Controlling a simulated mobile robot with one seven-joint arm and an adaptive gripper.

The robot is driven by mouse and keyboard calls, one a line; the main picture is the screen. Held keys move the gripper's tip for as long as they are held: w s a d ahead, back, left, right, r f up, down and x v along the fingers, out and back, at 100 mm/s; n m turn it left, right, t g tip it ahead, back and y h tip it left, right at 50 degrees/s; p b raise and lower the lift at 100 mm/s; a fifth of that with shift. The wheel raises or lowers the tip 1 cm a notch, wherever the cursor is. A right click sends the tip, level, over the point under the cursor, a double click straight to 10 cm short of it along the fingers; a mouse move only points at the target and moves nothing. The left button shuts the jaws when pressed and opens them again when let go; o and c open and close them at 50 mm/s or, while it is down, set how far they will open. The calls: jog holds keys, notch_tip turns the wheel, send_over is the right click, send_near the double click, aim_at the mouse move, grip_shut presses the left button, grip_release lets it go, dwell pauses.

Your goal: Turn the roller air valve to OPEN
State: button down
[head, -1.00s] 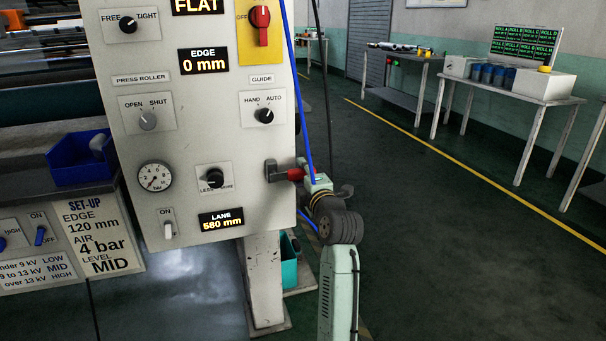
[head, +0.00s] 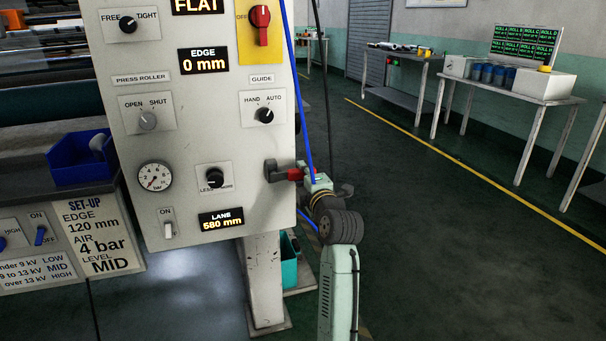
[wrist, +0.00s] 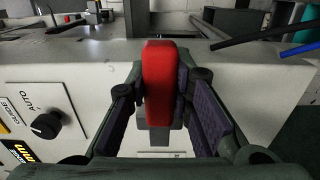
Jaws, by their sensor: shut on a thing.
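A red lever handle (wrist: 159,75) stands upright between the two dark finger pads of my gripper (wrist: 162,108) in the wrist view. My gripper is shut on this handle. In the head view the red handle (head: 295,174) shows as a small patch at the right edge of the machine panel (head: 190,110), partly hidden by dark parts of my gripper (head: 279,172). A PRESS ROLLER knob (head: 148,121), marked OPEN and SHUT, sits on the panel apart from my gripper.
A pressure gauge (head: 155,176) and the LESS/MORE knob (head: 214,178) are on the panel left of my gripper. The GUIDE knob (wrist: 46,125) is near it in the wrist view. A blue hose (head: 304,90) hangs close by. Open floor (head: 470,250) lies to the right.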

jog(key=shift+f, duration=0.1)
jog(key=f+m, duration=0.1)
jog(key=m, duration=0.2)
jog(key=a+f+m+b, duration=0.1)
jog(key=f+m, duration=0.1)
jog(key=m, duration=0.1)
jog(key=a+f+m+b, duration=0.1)
jog(key=f+m, duration=0.1)
jog(key=m, duration=0.1)
jog(key=shift+s+a+f, duration=0.15)
jog(key=shift+s, duration=0.2)
jog(key=m, duration=0.1)
jog(key=a+f+m+p, duration=0.1)
jog(key=m, duration=0.1)
jog(key=a+m, duration=0.1)
jog(key=shift+s+a+f+m, duration=0.15)
jog(key=shift+s+m, duration=0.25)
jog(key=shift+s+a+f+m+p, duration=0.2)
jog(key=shift+a+m+p, duration=0.45)
jog(key=shift+m, duration=0.4)
jog(key=shift+s+a+f+m+p, duration=0.1)
jog(key=shift+s+a+m+p, duration=0.1)
jog(key=shift+a+m+p, duration=0.65)
jog(key=shift+d+m, duration=0.2)
jog(key=shift+m, duration=0.1)
jog(key=c, duration=1.4)
grip_release()
